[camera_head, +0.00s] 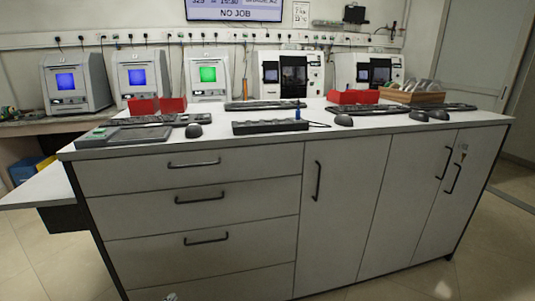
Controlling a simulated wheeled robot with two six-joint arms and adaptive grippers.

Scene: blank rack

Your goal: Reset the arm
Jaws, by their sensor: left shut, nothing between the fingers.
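Only a tiny tip of my left gripper (170,297) shows at the bottom edge, in front of the lowest drawer of the white cabinet (345,160). It is shut and empty. The rest of it is cut off by the frame. My right gripper is not in view.
The cabinet top holds red bins (354,97), a dark rack (270,127), keyboards, dark mice and a wooden tray (412,97). Machines with lit screens (207,74) stand along the back wall. A low white shelf (40,188) juts out at left. Floor shows at lower right.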

